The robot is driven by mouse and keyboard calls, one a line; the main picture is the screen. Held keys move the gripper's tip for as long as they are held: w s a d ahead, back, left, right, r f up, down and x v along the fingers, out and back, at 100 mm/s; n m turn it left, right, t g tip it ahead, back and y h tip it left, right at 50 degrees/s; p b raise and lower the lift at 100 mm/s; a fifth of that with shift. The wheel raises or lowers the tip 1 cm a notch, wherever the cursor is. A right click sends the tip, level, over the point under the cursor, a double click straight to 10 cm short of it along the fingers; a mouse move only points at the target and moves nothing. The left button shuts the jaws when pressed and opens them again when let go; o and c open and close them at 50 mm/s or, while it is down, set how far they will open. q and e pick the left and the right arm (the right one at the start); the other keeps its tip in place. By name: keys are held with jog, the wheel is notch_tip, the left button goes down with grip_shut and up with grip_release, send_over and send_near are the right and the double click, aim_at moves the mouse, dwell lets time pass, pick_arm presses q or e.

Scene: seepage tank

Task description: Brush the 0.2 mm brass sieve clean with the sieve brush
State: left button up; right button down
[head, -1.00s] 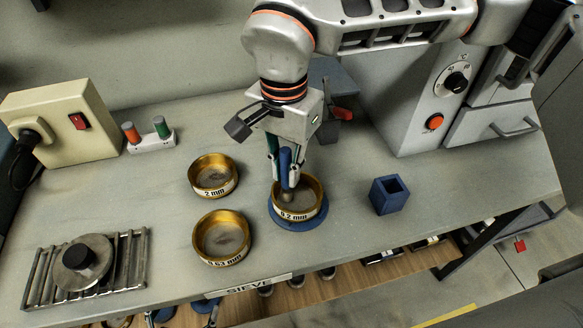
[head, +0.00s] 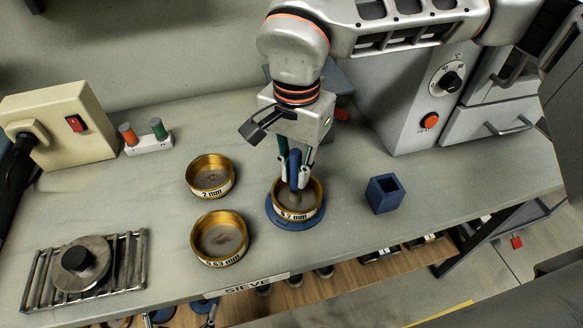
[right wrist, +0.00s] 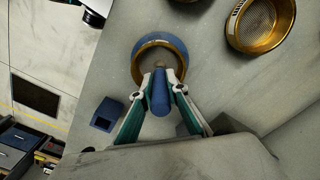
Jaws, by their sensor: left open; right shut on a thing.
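The 0.2 mm brass sieve (head: 297,212) sits on a round blue base (head: 282,222). It also shows in the right wrist view (right wrist: 138,70). My right gripper (head: 296,168) is over this sieve, pointing down, shut on the blue handle of the sieve brush (head: 295,158). The brush stands roughly upright with its lower end inside the sieve rim; I cannot tell whether its bristles touch the mesh. In the right wrist view, both fingertips (right wrist: 160,86) flank the brush handle (right wrist: 160,100). My left gripper is not in view.
The 2 mm sieve (head: 212,190) and the 0.63 mm sieve (head: 220,258) stand to the left. A blue open-topped block (head: 384,208) stands to the right. A metal rack (head: 130,270) is front left. An oven-like grey unit (head: 405,125) stands behind right.

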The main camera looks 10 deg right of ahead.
jog(key=shift+d, duration=0.15)
jog(key=shift+s+d, duration=0.2)
jog(key=shift+d, duration=0.3)
jog(key=shift+s+d, duration=0.2)
jog(key=shift+d, duration=0.25)
jog(key=shift+a, duration=0.15)
jog(key=shift+w+a, duration=0.25)
jog(key=shift+a, duration=0.25)
jog(key=shift+w+a, duration=0.2)
jog(key=shift+a, duration=0.3)
jog(key=shift+w+a, duration=0.2)
jog(key=shift+a, duration=0.35)
jog(key=shift+w+a, duration=0.2)
jog(key=shift+a, duration=0.3)
